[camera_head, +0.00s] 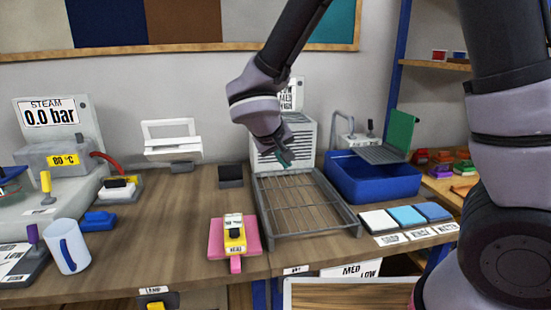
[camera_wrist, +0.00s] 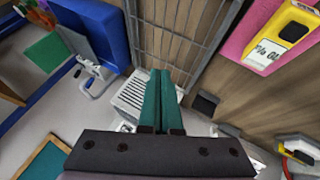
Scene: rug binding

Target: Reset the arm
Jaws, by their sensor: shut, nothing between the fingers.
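My gripper (camera_head: 284,160) hangs above the back part of a wire rack, in front of a grey vented box. Its green fingers are together with nothing between them, as the wrist view also shows (camera_wrist: 160,80). The wire rack (camera_head: 268,206) lies on the wooden table and is empty. My arm comes down from the top right of the head view.
A blue basin (camera_head: 375,187) stands right of the rack, and the vented box (camera_head: 308,150) stands behind it. A pink board (camera_head: 216,240) with a yellow device lies left of the rack. A white mug (camera_head: 68,246) and steam unit (camera_head: 60,158) are at left.

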